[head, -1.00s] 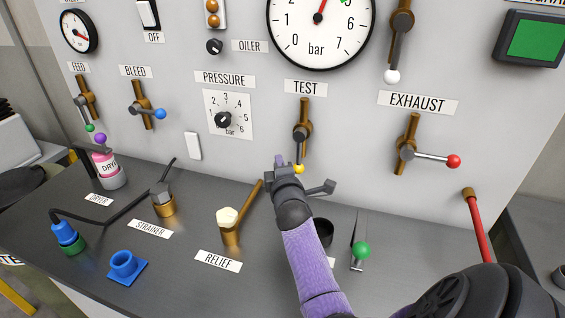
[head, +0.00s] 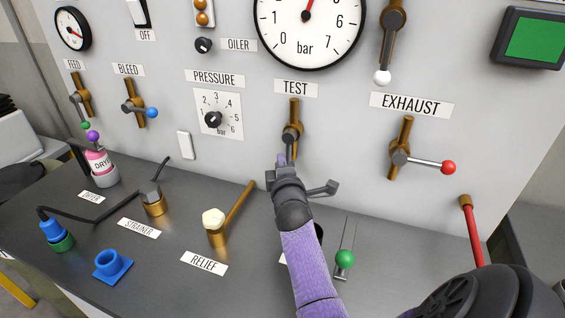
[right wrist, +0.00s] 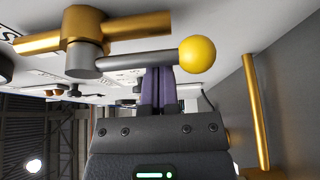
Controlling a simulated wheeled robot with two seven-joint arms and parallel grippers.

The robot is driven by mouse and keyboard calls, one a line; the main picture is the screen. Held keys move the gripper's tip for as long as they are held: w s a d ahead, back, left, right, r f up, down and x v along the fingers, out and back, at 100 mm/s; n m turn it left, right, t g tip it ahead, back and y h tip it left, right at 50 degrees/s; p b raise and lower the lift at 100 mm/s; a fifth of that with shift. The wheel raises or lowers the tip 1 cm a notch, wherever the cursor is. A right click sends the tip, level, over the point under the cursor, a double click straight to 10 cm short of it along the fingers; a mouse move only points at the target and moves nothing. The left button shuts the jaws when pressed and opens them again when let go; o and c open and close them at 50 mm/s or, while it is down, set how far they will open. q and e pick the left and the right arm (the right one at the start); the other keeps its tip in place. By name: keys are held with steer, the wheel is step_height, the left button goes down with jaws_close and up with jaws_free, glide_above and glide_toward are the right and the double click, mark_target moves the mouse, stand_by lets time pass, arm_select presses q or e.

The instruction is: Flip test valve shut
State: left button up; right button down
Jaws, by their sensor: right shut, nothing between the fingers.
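The test valve (head: 294,113) is a brass pipe piece on the grey panel under the TEST label. Its grey lever runs down along the pipe, and its lower part is hidden behind my right gripper (head: 281,160) in the head view. In the right wrist view the lever (right wrist: 135,61) ends in a yellow ball knob (right wrist: 198,55) and lies roughly in line with the brass pipe (right wrist: 45,43). My right gripper (right wrist: 158,88) is shut and empty, its purple fingers beside the lever near the knob. I cannot tell if they touch it. My left gripper is out of view.
The exhaust valve (head: 403,135) with its red-knobbed lever (head: 448,167) is to the right. The bleed valve (head: 140,108) and pressure dial (head: 213,120) are to the left. The relief valve (head: 215,230) and a green-knobbed lever (head: 345,259) stand on the shelf near my right arm.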

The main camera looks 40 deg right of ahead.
steer(key=n+p, duration=0.1)
steer(key=n+g+p, duration=0.1)
steer(key=p, duration=0.1)
steer(key=s+n+p, duration=0.1)
steer(key=p, duration=0.1)
steer(key=shift+d+r+g+y, duration=0.25)
steer(key=shift+d+g+y, duration=0.05)
steer(key=shift+g, duration=0.1)
steer(key=shift+s+d+r+n+g+h+p, duration=0.35)
steer(key=shift+s+r+n+g+p, duration=0.8)
steer(key=shift+p, duration=1.95)
steer(key=shift+s+d+r+n+g+h+p, duration=0.2)
steer(key=shift+s+d+r+n+g+p, duration=0.35)
steer(key=shift+n+g+p, duration=1.4)
steer(key=shift+s+d+r+n+g+h+p, duration=0.45)
steer(key=shift+s+n+p, duration=1)
steer(key=shift+p, duration=2.75)
steer(key=shift+w+d+r+n, duration=0.1)
steer(key=shift+w+r+n, duration=0.2)
steer(key=shift+w+n, duration=0.1)
steer(key=shift+f, duration=0.15)
